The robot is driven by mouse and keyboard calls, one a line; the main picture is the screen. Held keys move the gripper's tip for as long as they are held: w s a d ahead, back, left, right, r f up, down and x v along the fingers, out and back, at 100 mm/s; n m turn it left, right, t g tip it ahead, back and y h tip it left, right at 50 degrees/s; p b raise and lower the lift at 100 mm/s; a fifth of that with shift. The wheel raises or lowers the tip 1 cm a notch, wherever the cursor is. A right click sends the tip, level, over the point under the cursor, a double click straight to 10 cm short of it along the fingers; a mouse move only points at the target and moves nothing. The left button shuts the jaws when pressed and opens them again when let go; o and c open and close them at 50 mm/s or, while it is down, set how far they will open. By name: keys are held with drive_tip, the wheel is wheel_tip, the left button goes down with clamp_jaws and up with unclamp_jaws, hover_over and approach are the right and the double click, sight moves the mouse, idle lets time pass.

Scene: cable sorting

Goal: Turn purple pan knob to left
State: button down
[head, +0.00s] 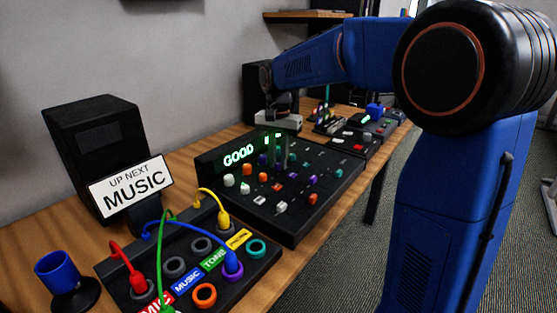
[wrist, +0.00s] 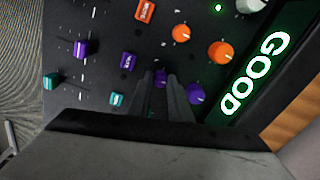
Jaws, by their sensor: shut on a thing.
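The purple pan knob (wrist: 160,77) is a small round knob on the black mixer panel (head: 325,212). In the wrist view it sits between the tips of my gripper (wrist: 162,80), which is shut on it. The fingers hide part of the knob, and I cannot make out its pointer. In the head view my gripper (head: 279,160) reaches down onto the mixer near its lit display. A larger purple knob (wrist: 195,93) sits beside the right finger, closer to the display, which reads GOOD (wrist: 252,75) in green.
Orange knobs (wrist: 220,50), a purple button (wrist: 128,63), a purple fader (wrist: 82,48) and a teal button (wrist: 117,98) are close by. A patch box (head: 190,265) with coloured cables stands in front. A MUSIC sign (head: 131,188) and a speaker (head: 95,150) are at left.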

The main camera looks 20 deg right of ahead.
sight(279, 164)
drive_tip(key=n, duration=1.1)
drive_tip(key=shift+n, duration=1.9)
drive_tip(key=c, duration=1.6)
unclamp_jaws()
drive_tip(key=shift+r, duration=0.1)
wheel_tip(279, 164, up, 17)
drive_tip(key=shift+r, duration=0.15)
